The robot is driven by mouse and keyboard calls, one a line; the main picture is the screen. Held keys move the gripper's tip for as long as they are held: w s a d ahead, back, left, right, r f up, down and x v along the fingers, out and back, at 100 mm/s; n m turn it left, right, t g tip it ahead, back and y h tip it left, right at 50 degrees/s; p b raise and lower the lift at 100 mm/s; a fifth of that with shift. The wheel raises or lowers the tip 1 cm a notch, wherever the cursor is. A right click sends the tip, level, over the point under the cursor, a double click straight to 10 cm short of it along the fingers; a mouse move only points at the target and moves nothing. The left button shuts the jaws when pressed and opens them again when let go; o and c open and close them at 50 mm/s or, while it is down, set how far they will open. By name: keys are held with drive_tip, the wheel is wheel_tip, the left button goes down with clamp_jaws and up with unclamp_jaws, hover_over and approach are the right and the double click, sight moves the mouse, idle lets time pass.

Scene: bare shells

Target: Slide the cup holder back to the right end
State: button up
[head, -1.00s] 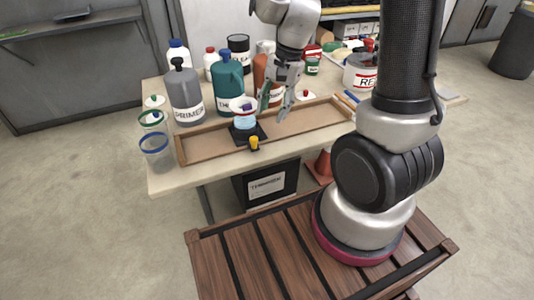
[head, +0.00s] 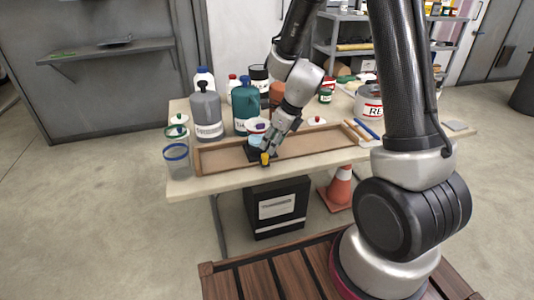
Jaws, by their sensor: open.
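The cup holder (head: 254,153) is a dark square slide with a yellow knob (head: 265,159) on its front side. It sits in a long, shallow wooden tray (head: 325,148), left of the tray's middle. A clear cup with bluish contents (head: 256,138) stands on it, partly hidden by my gripper. My gripper (head: 269,149) is open and points down just above and behind the yellow knob, close to the cup's right side. I cannot tell whether a finger touches the knob or cup. The tray's right part is empty.
A grey bottle (head: 207,114), a teal jug (head: 246,108) and other containers stand behind the tray. Clear cups with coloured rims (head: 176,158) stand at the tray's left end. A blue pen-like stick (head: 368,130) lies beyond the right end, near a labelled tin (head: 370,106).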

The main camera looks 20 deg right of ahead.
sight(265, 155)
drive_tip(key=x, duration=0.5)
drive_tip(key=shift+a+f, duration=0.1)
drive_tip(key=shift+f, duration=0.3)
clamp_jaws()
